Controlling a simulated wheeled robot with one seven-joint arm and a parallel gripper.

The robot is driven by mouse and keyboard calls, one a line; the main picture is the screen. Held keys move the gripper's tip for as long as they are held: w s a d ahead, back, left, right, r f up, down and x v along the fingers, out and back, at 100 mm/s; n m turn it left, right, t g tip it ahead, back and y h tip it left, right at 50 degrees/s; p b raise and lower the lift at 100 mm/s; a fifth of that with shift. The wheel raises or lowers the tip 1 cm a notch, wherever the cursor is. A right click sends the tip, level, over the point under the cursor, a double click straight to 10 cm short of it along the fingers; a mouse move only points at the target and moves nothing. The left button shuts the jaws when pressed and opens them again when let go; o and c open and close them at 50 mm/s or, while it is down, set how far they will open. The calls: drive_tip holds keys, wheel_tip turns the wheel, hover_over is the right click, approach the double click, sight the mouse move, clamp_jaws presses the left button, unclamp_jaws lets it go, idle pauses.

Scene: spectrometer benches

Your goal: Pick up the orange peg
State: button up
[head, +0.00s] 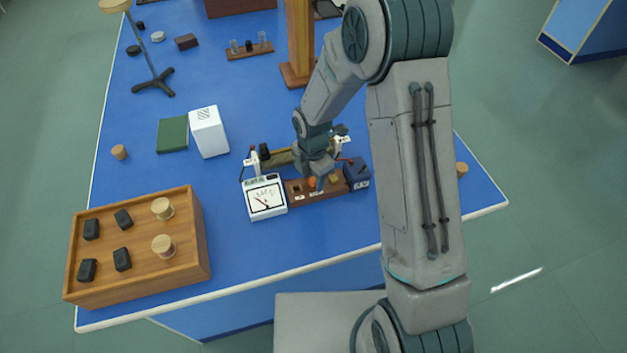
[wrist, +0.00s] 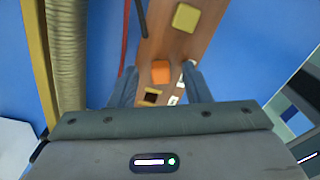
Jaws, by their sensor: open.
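The orange peg (head: 312,181) stands on a brown wooden board (head: 332,188) near the front of the blue bench. In the wrist view the orange peg (wrist: 161,72) shows its top between my two fingers. My gripper (head: 317,183) is open and points down over the board, with one finger to each side of the peg (wrist: 161,90). It looks apart from both fingers, but how low the fingertips reach is hard to tell. A yellow peg (wrist: 186,17) and a dark square hole (wrist: 152,96) are on the same board.
A white meter (head: 266,198) stands left of the board and a dark blue box (head: 357,173) right of it. A coil (head: 278,158) lies behind. A wooden tray (head: 140,275) with black blocks and round pegs is at the front left.

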sight(314, 179)
drive_tip(key=shift+c, duration=0.3)
clamp_jaws()
drive_tip(key=shift+r, duration=0.1)
drive_tip(key=shift+r, duration=0.35)
drive_tip(key=r, duration=0.1)
drive_tip(key=r+b, duration=0.1)
drive_tip(key=r, duration=0.1)
drive_tip(key=shift+d+r, duration=0.2)
drive_tip(key=shift+r, duration=0.1)
drive_tip(key=s+d+r+p, duration=0.1)
drive_tip(key=s+d+r, duration=0.4)
drive_tip(key=d+r, duration=0.4)
drive_tip(key=shift+s+d+r+p, duration=0.15)
drive_tip(key=shift+d+r+p, duration=0.15)
drive_tip(key=shift+d+p, duration=0.15)
